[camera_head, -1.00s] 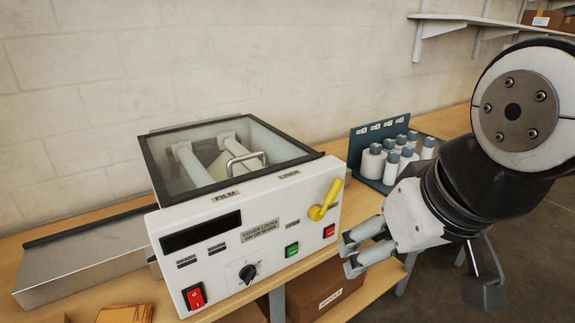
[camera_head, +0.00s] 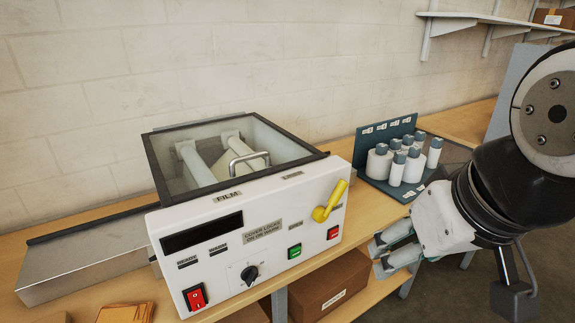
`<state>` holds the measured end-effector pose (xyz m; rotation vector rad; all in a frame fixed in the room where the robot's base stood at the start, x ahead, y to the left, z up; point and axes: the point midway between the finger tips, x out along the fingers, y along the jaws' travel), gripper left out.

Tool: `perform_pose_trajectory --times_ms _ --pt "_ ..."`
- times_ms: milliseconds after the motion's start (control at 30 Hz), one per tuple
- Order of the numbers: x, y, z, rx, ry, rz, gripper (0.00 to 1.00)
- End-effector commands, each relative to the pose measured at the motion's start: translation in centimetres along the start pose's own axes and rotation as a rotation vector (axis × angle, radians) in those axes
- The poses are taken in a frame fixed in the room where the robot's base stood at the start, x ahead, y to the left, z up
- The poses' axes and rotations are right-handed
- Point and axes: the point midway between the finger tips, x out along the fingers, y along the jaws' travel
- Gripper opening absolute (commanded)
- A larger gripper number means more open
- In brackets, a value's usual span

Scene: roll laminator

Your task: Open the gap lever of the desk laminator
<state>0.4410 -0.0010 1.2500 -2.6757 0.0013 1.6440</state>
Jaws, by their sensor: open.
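The desk laminator (camera_head: 215,267) is a white box on the wooden bench, with a dark-framed clear cover (camera_head: 285,141) on top. The yellow gap lever (camera_head: 331,201) is on the right of its front panel, tilted up and to the right. My gripper (camera_head: 379,258) is open and empty, to the right of the laminator and lower than the lever. It is apart from both. Its fingers point left toward the panel.
A dark rack (camera_head: 367,163) with several white bottles stands right of the laminator. A metal tray (camera_head: 85,262) lies at the left. A cardboard box (camera_head: 325,284) sits on the shelf below. The panel has a red rocker switch (camera_head: 195,297), a knob and two buttons.

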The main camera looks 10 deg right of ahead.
Motion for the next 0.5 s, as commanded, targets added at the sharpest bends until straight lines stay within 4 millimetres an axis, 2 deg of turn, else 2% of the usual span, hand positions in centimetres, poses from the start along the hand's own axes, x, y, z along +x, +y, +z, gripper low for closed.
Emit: perform_pose_trajectory --times_ms 33,200,500 --pt "0.3 0.0 -0.1 0.007 -0.015 -0.003 0.36" --pt "1.9 -0.3 -0.4 0.054 -0.118 -0.037 0.0" --pt "6.2 -1.3 -2.2 0.198 -0.366 -0.198 0.0"
